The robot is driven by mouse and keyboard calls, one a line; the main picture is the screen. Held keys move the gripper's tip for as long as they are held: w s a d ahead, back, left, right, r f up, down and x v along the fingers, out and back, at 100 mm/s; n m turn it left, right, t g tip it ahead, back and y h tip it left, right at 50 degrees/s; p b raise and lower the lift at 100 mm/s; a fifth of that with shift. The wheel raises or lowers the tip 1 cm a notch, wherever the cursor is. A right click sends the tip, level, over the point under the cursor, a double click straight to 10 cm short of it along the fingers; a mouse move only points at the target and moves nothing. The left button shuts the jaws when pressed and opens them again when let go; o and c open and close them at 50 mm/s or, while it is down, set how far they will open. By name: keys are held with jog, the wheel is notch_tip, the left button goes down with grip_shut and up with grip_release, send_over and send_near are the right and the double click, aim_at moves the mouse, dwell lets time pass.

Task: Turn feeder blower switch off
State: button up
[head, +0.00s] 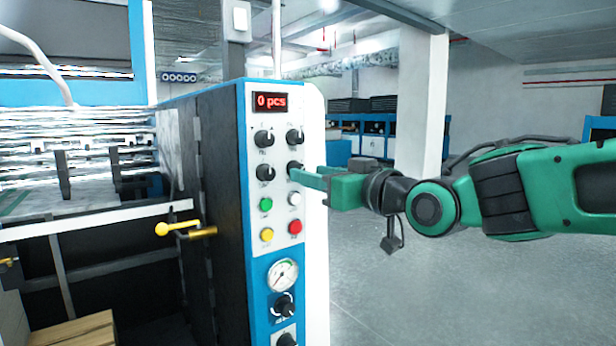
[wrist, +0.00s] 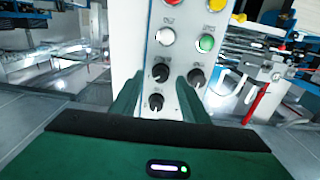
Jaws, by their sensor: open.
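The blue and white control panel (head: 260,222) has several black rotary knobs; their labels are too small to read, so I cannot tell which is the feeder blower switch. My gripper (head: 300,174) is open at the lower right knob (head: 294,167), which it partly covers in the head view. In the wrist view, which shows the panel upside down, my green fingers (wrist: 158,80) stand on either side of that knob (wrist: 161,72), with the upper right knob (wrist: 156,101) also between them. The lower left knob (wrist: 196,77) is outside the fingers. I cannot tell whether they touch anything.
Below the knobs are green (head: 266,204), white (head: 294,198), yellow (head: 267,234) and red (head: 295,227) buttons, then a gauge (head: 283,274). A red display (head: 270,101) reads "0 pcs". A yellow-knobbed lever (head: 165,228) sticks out at the left. The floor (head: 400,290) at right is clear.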

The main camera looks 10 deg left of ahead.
jog(key=shift+x, duration=1.5)
grip_shut()
jog(key=n, duration=1.1)
jog(key=shift+w+d+n, duration=0.1)
jog(key=shift+n, duration=0.2)
